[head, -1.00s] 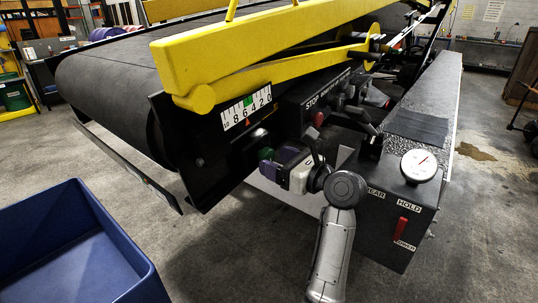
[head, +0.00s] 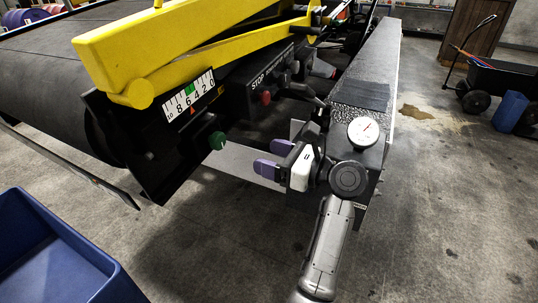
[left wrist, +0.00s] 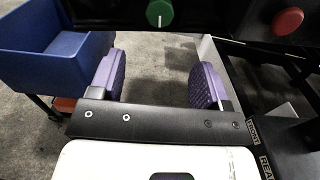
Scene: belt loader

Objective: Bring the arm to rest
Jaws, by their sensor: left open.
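My left gripper (head: 270,158) is open and empty, its two purple finger pads pointing left. In the left wrist view the pads (left wrist: 157,82) stand wide apart with only floor seen between them. A green knob (head: 217,140) sits on the loader's black side panel, clear of the fingertips. It also shows at the top of the left wrist view (left wrist: 160,13), with its white line upright. My left arm (head: 328,245) comes up from the bottom and hides part of the control box behind it. My right gripper is not in view.
A red button (head: 265,97) and levers are on the panel, close behind my gripper. A dial gauge (head: 363,131) stands just right of my wrist. A yellow rail (head: 190,45) runs above the belt. A blue bin (head: 60,250) stands at lower left.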

